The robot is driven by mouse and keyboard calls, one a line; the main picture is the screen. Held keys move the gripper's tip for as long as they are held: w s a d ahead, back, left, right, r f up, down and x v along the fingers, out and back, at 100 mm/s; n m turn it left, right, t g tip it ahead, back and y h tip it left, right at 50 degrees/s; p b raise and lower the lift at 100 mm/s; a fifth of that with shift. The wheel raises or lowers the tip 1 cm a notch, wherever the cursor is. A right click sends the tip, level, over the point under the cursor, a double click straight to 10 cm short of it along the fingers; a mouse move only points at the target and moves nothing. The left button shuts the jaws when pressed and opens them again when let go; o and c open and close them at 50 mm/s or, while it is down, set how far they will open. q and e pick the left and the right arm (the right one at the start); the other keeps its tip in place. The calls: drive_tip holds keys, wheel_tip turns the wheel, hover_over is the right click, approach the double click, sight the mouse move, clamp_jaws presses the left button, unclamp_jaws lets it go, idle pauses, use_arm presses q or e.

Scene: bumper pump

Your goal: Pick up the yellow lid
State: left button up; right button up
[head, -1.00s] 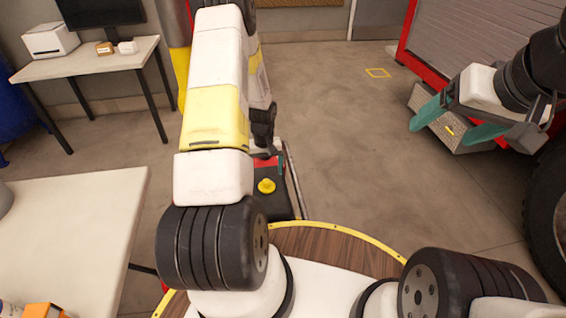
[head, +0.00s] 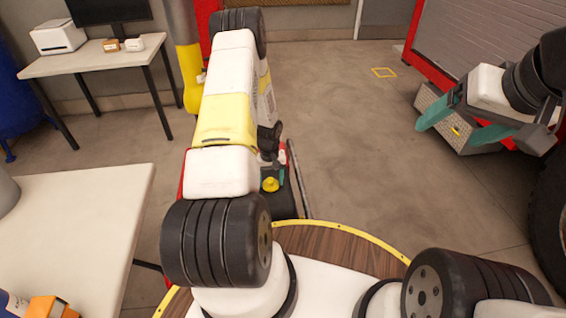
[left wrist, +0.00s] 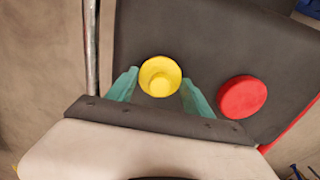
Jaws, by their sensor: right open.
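The yellow lid (left wrist: 159,76) is round with a raised knob and lies on a dark surface (left wrist: 200,40). In the left wrist view my left gripper (left wrist: 157,84) is open, with one teal finger at each side of the lid's near part. I cannot tell whether the fingers touch it or how far above it they are. In the head view the yellow lid (head: 270,184) shows beside my left arm, which hides part of the area. My right gripper (head: 460,130) is open and empty at the right.
A red round lid (left wrist: 242,97) lies right of the yellow one. A metal rail (left wrist: 91,45) runs along the dark surface's left edge. A pale table (head: 80,220) stands at the left, and a desk (head: 95,59) with a printer is behind. Open floor (head: 350,150) lies to the right.

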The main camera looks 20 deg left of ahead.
use_arm(q)
drive_tip(key=c, duration=0.7)
drive_tip(key=shift+c, duration=0.2)
drive_tip(key=shift+r, duration=0.1)
